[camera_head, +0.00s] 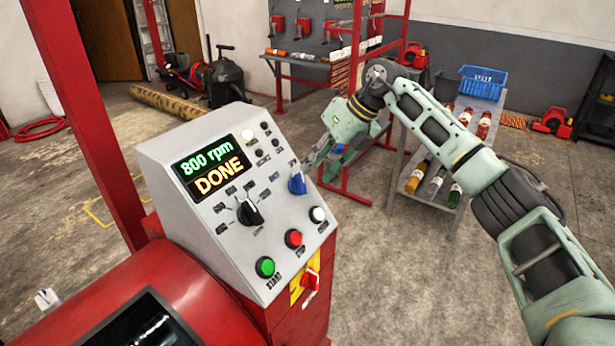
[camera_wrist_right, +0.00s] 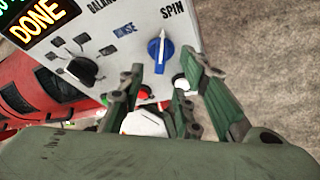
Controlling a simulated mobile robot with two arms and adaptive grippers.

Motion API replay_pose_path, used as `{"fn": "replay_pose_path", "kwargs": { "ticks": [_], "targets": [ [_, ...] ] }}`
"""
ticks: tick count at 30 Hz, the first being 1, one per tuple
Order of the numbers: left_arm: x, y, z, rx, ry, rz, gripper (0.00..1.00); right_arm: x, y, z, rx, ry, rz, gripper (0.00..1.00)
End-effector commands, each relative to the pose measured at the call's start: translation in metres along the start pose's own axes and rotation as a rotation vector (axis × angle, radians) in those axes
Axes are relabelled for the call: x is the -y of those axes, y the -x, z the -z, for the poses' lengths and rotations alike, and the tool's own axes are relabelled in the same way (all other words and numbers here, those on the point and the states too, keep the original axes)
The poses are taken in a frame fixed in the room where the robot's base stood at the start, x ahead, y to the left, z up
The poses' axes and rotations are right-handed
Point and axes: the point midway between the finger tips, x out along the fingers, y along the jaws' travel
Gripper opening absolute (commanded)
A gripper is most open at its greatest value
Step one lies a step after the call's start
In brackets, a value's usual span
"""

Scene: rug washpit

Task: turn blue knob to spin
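The blue knob (camera_head: 297,184) sits on the sloped grey control panel (camera_head: 218,262), at its right side. In the right wrist view the knob (camera_wrist_right: 160,52) has a white pointer line aimed up, roughly towards the SPIN label (camera_wrist_right: 173,12). The RINSE label (camera_wrist_right: 124,29) is to its left. My right gripper (camera_head: 314,160) is close to the panel's right edge by the knob. In the wrist view the right gripper's fingers (camera_wrist_right: 164,70) are spread and empty, with the knob seen between and beyond their tips, apparently untouched. My left gripper is not in view.
The panel display (camera_head: 214,168) reads "800 rpm DONE". A black knob (camera_head: 249,212), a red button (camera_head: 293,238), a green button (camera_head: 265,267) and a white button (camera_head: 317,214) are close by. A red post (camera_head: 85,120) stands left; a bottle cart (camera_head: 430,192) stands behind my right arm.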

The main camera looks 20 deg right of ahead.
Motion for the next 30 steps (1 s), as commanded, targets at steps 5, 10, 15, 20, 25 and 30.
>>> {"fn": "replay_pose_path", "kwargs": {
  "ticks": [5,10,15,20,25,30],
  "targets": [
    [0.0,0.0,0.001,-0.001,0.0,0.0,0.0,-0.001,0.035,0.0,-0.001,0.002,0.001,0.31],
    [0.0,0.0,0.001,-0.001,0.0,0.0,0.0,0.0,0.053,0.001,-0.004,0.001,0.001,0.31],
    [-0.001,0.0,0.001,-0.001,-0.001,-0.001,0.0,-0.001,0.057,0.001,-0.004,0.001,0.0,0.31],
    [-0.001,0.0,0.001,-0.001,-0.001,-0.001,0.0,-0.001,0.057,0.001,-0.004,0.001,0.0,0.31],
    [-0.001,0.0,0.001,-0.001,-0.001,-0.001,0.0,-0.001,0.057,0.001,-0.004,0.001,0.0,0.31],
    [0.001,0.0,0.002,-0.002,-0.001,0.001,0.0,0.0,0.057,0.001,-0.004,0.001,0.0,0.31]
  ]
}}
